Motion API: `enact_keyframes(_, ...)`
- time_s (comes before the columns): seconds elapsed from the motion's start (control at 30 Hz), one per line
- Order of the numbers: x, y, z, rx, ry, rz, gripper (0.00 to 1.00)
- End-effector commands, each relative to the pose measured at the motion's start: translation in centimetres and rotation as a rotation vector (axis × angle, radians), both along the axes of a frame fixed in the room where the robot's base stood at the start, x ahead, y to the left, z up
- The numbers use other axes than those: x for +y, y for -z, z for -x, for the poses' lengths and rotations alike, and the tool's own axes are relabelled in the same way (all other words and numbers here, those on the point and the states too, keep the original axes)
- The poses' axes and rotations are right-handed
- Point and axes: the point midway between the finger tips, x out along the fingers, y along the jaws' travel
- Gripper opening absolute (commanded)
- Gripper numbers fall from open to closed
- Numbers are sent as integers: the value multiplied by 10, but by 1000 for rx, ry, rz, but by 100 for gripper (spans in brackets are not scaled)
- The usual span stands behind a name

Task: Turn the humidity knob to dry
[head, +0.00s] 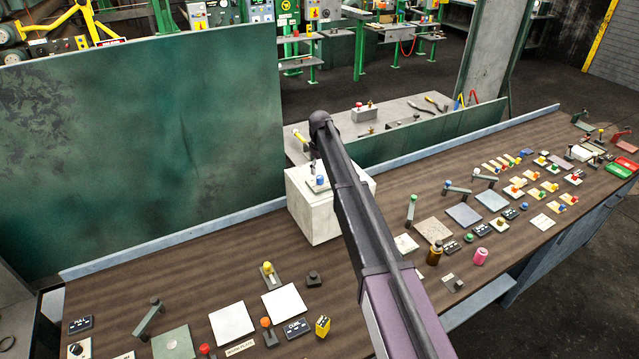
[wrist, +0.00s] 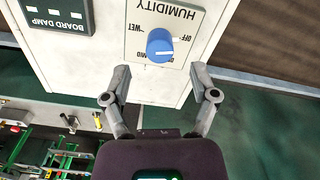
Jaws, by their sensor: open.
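In the wrist view, which is upside down, the blue humidity knob (wrist: 160,45) sits on a pale plate lettered HUMIDITY (wrist: 168,12). WET and OFF can be read beside it; I cannot make out a DRY mark. A white pointer line on the knob runs toward the gripper side of the picture. My gripper (wrist: 160,78) is open and empty, its two fingers spread on either side of the plate, short of the knob in the picture. In the head view a small blue knob (head: 320,181) shows on the white box (head: 313,215), beside my arm; the gripper is not clear there.
A dark BOARD DAMP panel (wrist: 58,14) lies beside the humidity plate. The brown bench (head: 190,285) carries several other knobs, levers and switches on both sides of the white box. A green partition (head: 140,130) stands behind the bench at left.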

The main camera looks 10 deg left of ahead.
Motion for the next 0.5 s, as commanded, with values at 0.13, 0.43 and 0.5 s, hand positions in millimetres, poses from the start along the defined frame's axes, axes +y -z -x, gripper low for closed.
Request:
enact_keyframes(0.13,0,16,0,0,0,0,76)
enact_keyframes(0.43,0,36,0,0,0,0,76)
enact_keyframes(0.5,0,40,0,0,0,0,76)
